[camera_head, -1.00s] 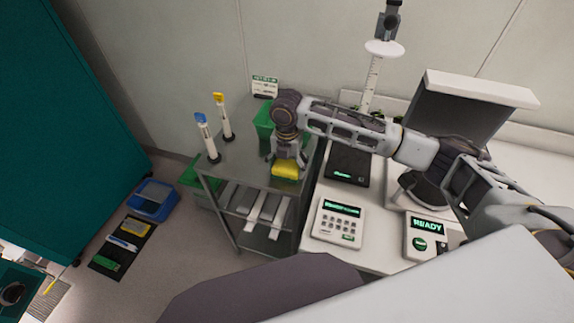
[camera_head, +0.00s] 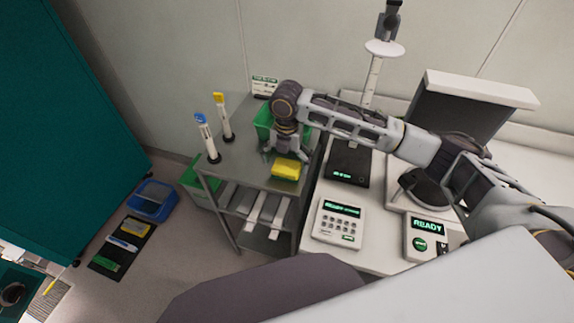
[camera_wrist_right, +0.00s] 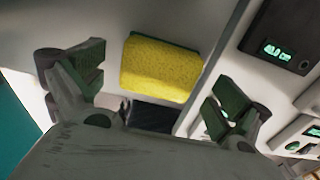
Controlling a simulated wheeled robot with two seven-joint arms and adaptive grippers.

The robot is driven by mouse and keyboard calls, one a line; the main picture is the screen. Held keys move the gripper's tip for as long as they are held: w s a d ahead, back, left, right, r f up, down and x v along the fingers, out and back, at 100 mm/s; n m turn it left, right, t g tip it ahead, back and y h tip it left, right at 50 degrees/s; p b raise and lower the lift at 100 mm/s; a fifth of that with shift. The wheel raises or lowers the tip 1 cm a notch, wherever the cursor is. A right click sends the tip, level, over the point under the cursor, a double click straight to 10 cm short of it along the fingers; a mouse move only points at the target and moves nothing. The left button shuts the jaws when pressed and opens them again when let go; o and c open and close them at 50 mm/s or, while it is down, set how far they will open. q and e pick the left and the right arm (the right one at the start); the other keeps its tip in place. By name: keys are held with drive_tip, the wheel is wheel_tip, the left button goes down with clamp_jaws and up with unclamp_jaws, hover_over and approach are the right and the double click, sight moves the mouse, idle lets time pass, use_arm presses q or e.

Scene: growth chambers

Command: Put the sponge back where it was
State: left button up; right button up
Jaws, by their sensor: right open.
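The yellow sponge (camera_head: 286,168) with a green side lies on the top of the grey metal cart (camera_head: 240,172), near its front right corner. My right gripper (camera_head: 287,154) is just behind and above it, open and empty. In the right wrist view the sponge (camera_wrist_right: 162,68) lies beyond the two spread fingers of the right gripper (camera_wrist_right: 155,95), with clear space between it and each finger. My left gripper is not in view.
A green bin (camera_head: 265,122) stands on the cart behind my gripper. Two upright tubes, blue-capped (camera_head: 205,138) and yellow-capped (camera_head: 224,116), stand at the cart's left. A white bench with a black scale (camera_head: 349,165) and keypad (camera_head: 339,222) adjoins on the right. A blue tray (camera_head: 152,200) is on the floor.

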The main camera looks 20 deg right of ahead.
sight(287, 165)
wheel_tip(287, 165, up, 10)
idle(0.8)
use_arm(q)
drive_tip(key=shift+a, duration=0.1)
use_arm(e)
drive_tip(key=shift+f, duration=0.1)
